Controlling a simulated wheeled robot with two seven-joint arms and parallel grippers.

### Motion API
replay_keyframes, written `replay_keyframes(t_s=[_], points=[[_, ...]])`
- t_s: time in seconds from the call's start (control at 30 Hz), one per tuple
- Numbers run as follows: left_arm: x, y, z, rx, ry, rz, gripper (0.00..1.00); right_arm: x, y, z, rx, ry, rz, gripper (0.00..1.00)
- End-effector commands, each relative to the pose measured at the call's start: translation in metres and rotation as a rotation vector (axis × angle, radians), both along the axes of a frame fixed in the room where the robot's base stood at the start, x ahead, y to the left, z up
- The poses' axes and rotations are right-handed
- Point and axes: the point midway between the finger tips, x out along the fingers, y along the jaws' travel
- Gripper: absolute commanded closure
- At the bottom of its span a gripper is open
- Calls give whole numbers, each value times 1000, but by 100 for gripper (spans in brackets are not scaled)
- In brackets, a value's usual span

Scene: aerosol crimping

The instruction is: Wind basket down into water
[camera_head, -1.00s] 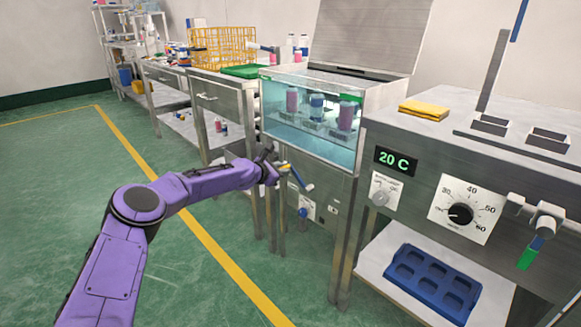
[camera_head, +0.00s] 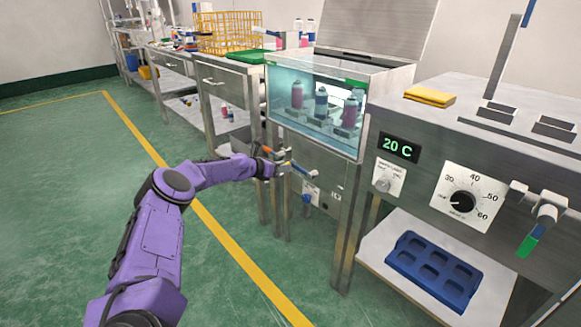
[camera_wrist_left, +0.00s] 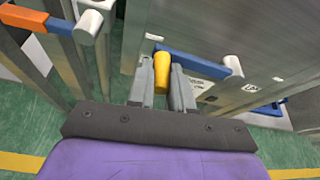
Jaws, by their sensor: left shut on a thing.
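The glass-fronted water tank (camera_head: 275,118) stands at the middle of the head view. In it the basket (camera_head: 318,123) holds a pink can (camera_head: 297,95), a blue can (camera_head: 321,102) and another pink can (camera_head: 350,110), all upright behind the glass and seemingly under water. My left gripper (camera_head: 280,169) is at the crank below the tank front. In the left wrist view its two fingers (camera_wrist_left: 162,85) are shut on the yellow crank knob (camera_wrist_left: 162,72). The blue crank arm (camera_wrist_left: 190,62) runs right from the knob to a grey hub. My right gripper is out of view.
An orange-handled lever (camera_wrist_left: 22,18) is close left of my left gripper. A blue valve (camera_head: 307,198) is below the crank. The bench at right carries a dial (camera_head: 463,202) and a yellow cloth (camera_head: 430,96); a blue tray (camera_head: 432,268) lies on its lower shelf. Green floor is open at left.

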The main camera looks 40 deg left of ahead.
Motion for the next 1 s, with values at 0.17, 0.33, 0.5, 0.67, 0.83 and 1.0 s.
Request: replay_keyframes(t_s=[0.17, 0.33, 0.5, 0.67, 0.83, 1.0], points=[[-4, 4, -6, 4, 8, 5, 100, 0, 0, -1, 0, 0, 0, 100], [-4, 4, -6, 6, 9, 5, 100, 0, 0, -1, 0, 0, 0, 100], [-4, 4, -6, 6, 10, 4, 70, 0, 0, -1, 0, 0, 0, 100], [-2, 1, -5, 5, 8, 1, 55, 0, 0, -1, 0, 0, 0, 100], [-1, 0, -3, 4, 6, -1, 55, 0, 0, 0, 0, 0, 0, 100], [-20, 5, 12, 0, 2, 4, 55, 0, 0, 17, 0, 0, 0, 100]])
